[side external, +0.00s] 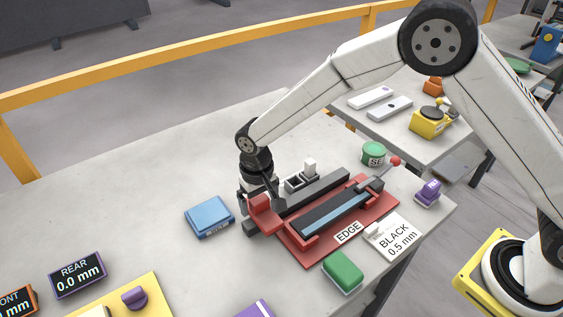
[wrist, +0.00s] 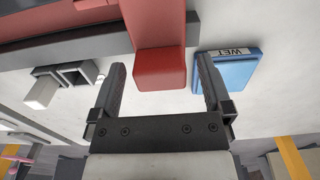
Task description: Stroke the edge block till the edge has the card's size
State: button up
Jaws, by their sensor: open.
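My gripper (side external: 257,200) is open at the left end of the red fixture (side external: 303,256). In the wrist view the gripper (wrist: 161,64) has its two fingers apart, with a red block (wrist: 160,72) between and beyond the tips; I cannot tell whether they touch it. The red block also shows in the side view (side external: 264,214). The fixture carries an "EDGE" label (side external: 348,233) and a dark bar with a blue-grey strip (side external: 335,213). The card (side external: 397,238) reads "BLACK 0.5 mm" and lies at the fixture's right. I cannot tell for sure which piece is the edge block.
A blue "WET" pad (side external: 209,217) lies left of my gripper. A green block (side external: 343,272), a purple block (side external: 428,193) and a green tin (side external: 374,152) stand around the fixture. A display (side external: 77,274) reads "REAR 0.0 mm". The slab's back left is clear.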

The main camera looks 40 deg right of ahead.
jog(key=shift+f, duration=0.1)
grip_shut()
jog(key=shift+d, duration=0.1)
jog(key=d, duration=1.4)
jog(key=shift+d, duration=0.25)
grip_release()
notch_tip(320, 180, up, 8)
dwell(0.5)
